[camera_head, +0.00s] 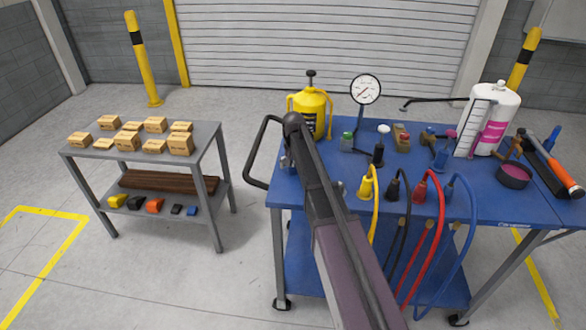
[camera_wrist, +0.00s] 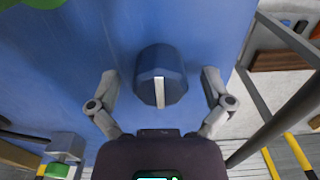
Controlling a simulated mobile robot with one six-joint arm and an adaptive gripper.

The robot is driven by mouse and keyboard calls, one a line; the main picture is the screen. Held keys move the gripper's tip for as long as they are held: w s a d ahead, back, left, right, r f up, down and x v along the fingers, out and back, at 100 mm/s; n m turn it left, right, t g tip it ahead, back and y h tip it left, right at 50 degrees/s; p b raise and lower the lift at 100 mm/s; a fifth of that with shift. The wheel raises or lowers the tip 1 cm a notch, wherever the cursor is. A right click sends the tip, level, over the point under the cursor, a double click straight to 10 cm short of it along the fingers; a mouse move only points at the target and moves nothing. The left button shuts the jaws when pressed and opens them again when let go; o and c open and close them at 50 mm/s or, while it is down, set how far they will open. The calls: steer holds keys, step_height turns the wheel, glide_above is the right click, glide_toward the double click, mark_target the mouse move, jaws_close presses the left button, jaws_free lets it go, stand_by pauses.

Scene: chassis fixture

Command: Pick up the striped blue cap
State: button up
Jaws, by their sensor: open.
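The striped blue cap (camera_wrist: 148,88) is a dark blue, faceted round piece with one white stripe, on the blue cart top in the wrist view. My gripper (camera_wrist: 160,77) is open, with one finger on each side of the cap and a visible gap on both sides. Whether the fingers are down at the cap's height I cannot tell. In the head view my arm reaches over the left end of the blue cart (camera_head: 455,203) and covers the cap and most of my gripper.
A yellow tank (camera_head: 310,112) and a pressure gauge (camera_head: 365,89) stand near my arm. Small fittings, colored cables (camera_head: 421,190), a white canister (camera_head: 488,125) and tools lie to the right. A grey table with cardboard boxes (camera_head: 155,125) stands left, across a floor gap.

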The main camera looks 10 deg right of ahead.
steer(key=c, duration=1)
steer(key=shift+c, duration=0.2)
steer(key=shift+r, duration=0.15)
step_height(320, 180, up, 10)
steer(key=p, duration=1)
steer(key=shift+a, duration=0.1)
stand_by(0.7)
